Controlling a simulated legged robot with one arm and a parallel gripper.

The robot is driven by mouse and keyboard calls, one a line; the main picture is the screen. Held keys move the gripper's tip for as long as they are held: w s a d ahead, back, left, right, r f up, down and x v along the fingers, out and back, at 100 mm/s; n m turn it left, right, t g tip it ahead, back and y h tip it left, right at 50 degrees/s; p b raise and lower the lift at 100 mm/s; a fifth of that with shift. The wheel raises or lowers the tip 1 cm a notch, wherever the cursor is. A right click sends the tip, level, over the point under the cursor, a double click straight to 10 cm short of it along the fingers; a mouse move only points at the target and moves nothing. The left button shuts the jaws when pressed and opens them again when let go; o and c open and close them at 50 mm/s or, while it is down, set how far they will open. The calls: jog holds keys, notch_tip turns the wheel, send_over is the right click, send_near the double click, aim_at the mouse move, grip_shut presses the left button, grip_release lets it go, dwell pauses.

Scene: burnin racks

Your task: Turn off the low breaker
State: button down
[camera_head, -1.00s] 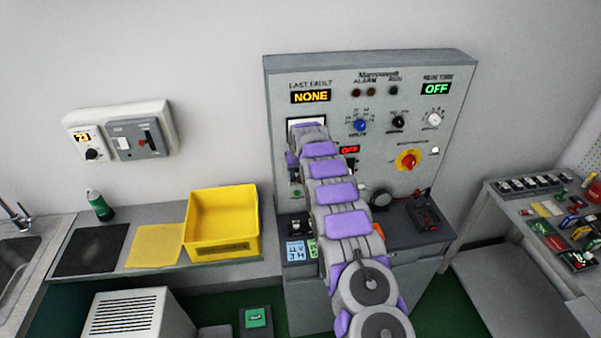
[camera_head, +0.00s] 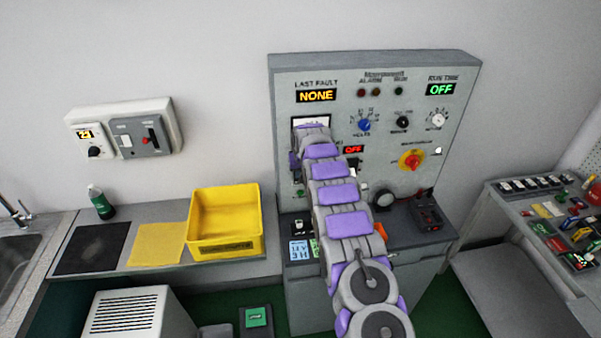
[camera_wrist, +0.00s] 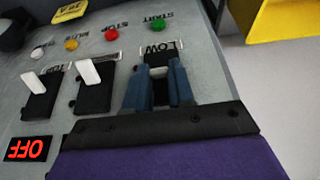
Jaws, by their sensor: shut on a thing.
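The grey control panel (camera_head: 455,60) stands ahead, with my arm reaching up to its left part. In the wrist view, which is upside down, the LOW label (camera_wrist: 162,47) sits just beyond my gripper (camera_wrist: 159,68). In the head view my arm hides the gripper and the low breaker.
Two more breakers with white levers, one nearer (camera_wrist: 89,72) and one farther (camera_wrist: 34,82), sit beside my gripper. Several coloured buttons, including a red one (camera_wrist: 121,30), are close by. A yellow bin (camera_head: 225,245) stands on the left counter. A red rotary switch (camera_head: 411,160) is at right.

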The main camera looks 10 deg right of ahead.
jog(key=shift+d, duration=0.15)
jog(key=shift+s+a+f+t+b, duration=0.2)
jog(key=shift+t+b, duration=0.2)
jog(key=shift+b, duration=0.2)
jog(key=shift+f+t+b, duration=0.1)
jog(key=shift+t+b, duration=0.4)
jog(key=shift+b, duration=0.25)
jog(key=shift+s+f+t+b, duration=0.2)
jog(key=shift+f+t+b, duration=0.5)
jog(key=shift+t+b, duration=0.7)
jog(key=shift+s+f+t+b, duration=0.15)
jog(key=shift+f+t+b, duration=0.75)
jog(key=shift+t, duration=0.75)
jog(key=shift+s+f+t+b, duration=0.2)
jog(key=shift+f+t+b, duration=0.35)
jog(key=shift+t+b, duration=0.9)
jog(key=shift+t, duration=0.3)
